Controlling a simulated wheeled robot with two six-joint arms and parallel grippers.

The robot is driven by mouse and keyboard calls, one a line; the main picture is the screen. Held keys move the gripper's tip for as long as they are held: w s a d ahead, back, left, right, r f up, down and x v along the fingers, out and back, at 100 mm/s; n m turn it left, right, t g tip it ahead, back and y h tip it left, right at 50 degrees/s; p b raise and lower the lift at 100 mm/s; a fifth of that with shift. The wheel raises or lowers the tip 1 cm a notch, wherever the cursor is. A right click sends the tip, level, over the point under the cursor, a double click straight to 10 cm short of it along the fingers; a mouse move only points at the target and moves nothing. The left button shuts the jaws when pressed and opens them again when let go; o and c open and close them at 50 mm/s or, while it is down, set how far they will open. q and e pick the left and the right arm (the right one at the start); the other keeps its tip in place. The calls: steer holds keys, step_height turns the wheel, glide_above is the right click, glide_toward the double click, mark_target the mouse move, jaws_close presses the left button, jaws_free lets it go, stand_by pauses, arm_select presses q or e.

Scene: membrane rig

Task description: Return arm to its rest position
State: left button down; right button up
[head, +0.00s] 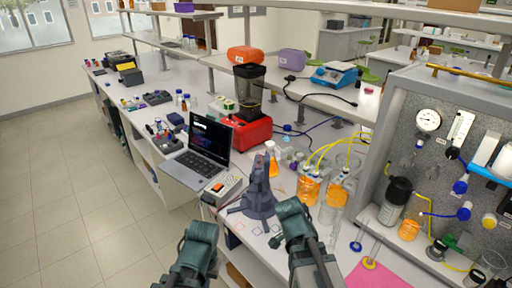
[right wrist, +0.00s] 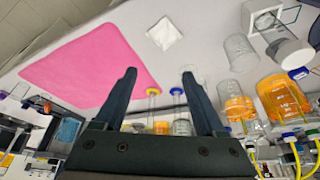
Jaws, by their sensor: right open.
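In the right wrist view my right gripper (right wrist: 159,71) is open. Its two dark fingers stand apart with nothing between them, over the bench near a pink sheet (right wrist: 70,58) and a small white square (right wrist: 165,33). In the head view my right arm (head: 300,235) reaches in from the bottom. A dark grey upright shape (head: 259,198) stands just beyond it; I cannot tell if that is part of my arm.
Beakers of orange liquid (head: 308,190) with yellow tubing stand right of the dark shape. A panel with a gauge (head: 428,120) rises at the right. A laptop (head: 203,152) and red blender (head: 252,130) stand further left. The floor (head: 70,210) at left is clear.

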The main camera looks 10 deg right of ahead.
steer(key=s+a+f+n+y+b, duration=0.1)
steer(key=s+a+f+n+b, duration=0.1)
steer(key=a+n, duration=0.8)
steer(key=s+a+f+n+y+b, duration=0.2)
steer(key=a+f+n+b, duration=0.1)
steer(key=a+n, duration=0.7)
steer(key=shift+s+a+f+n, duration=0.25)
steer(key=shift+a+f+n, duration=0.15)
steer(key=shift+f+n, duration=0.3)
